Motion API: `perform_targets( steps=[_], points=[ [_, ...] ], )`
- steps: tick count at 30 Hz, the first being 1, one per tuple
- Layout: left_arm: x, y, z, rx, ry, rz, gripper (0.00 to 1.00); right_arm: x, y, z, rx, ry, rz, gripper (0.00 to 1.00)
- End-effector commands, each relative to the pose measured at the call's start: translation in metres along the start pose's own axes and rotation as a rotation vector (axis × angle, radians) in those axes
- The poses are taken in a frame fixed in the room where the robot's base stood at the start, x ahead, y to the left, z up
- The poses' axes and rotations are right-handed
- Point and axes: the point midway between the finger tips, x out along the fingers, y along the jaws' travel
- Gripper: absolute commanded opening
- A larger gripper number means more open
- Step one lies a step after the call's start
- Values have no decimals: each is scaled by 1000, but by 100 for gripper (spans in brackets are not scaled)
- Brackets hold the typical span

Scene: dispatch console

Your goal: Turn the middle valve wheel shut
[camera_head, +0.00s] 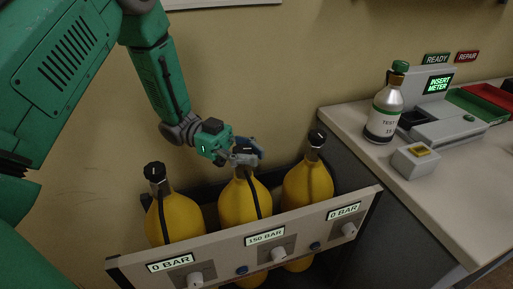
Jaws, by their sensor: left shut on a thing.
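Three yellow gas cylinders stand in a rack. The middle cylinder (245,199) has its valve wheel (243,159) at the top, mostly hidden by my gripper. My left gripper (247,153) reaches in from the upper left and is shut on this wheel. The middle display (265,238) on the rack's front panel reads 150 BAR. The left cylinder (174,216) and right cylinder (307,186) have dark valve wheels on top; their displays read 0 BAR. My right gripper is not in view.
The sloped front panel (215,255) carries light knobs and blue buttons. A counter (350,122) on the right bears a silver bottle (384,112) with a green cap, a grey meter station (455,128), a small box with a yellow top (416,160), and green and red trays. The wall is close behind the cylinders.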

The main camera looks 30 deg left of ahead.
Motion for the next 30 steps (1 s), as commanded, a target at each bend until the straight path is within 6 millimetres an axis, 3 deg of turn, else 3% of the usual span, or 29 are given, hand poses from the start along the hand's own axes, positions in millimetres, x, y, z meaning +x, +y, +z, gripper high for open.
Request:
perform_targets(
  steps=[12,28,29,30],
  points=[
    [-1,1,-5,10,5,193,0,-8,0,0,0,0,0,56],
    [-1,1,-6,14,7,219,0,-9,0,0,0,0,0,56],
    [-1,1,-6,14,7,219,20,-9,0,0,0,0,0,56],
    [-1,1,-6,13,7,218,34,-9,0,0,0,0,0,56]
  ],
)
